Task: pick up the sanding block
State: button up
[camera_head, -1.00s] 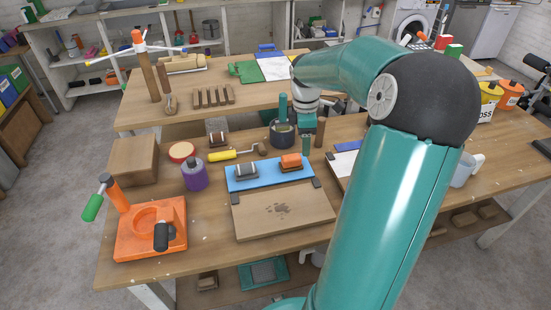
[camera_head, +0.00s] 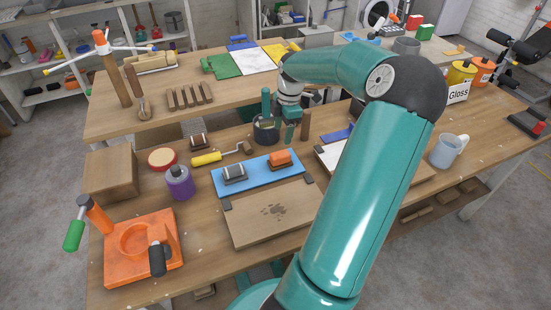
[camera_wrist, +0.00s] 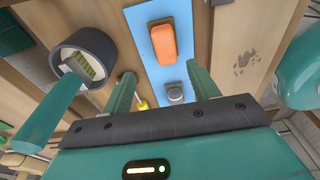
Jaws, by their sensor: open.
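An orange-topped block (camera_head: 280,158), which looks like the sanding block, lies at the right of a blue board (camera_head: 258,178) on the near bench. A grey-topped block (camera_head: 233,173) lies at the board's left. In the wrist view the orange block (camera_wrist: 164,42) shows above the fingers and the grey block (camera_wrist: 175,93) between them. My gripper (camera_head: 291,128) is above the bench, just behind the board and beside a dark pot (camera_head: 266,133). In the wrist view, my gripper (camera_wrist: 162,92) has its fingers apart, with nothing held.
The pot, with a tall teal handle, stands close left of my gripper (camera_wrist: 85,55). A wooden board (camera_head: 270,212) is in front; a mug (camera_head: 447,150) stands far right.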

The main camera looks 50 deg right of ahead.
aim_at(280, 154)
jog(key=f, duration=0.5)
jog(key=shift+a, duration=0.2)
jog(key=f, duration=0.2)
jog(key=a+f, duration=0.1)
jog(key=f, duration=0.1)
jog(key=shift+s+a, duration=0.1)
jog(key=shift+s, duration=0.05)
jog(key=shift+f, duration=0.5)
jog(key=shift+c, duration=0.2)
jog(key=c, duration=1.1)
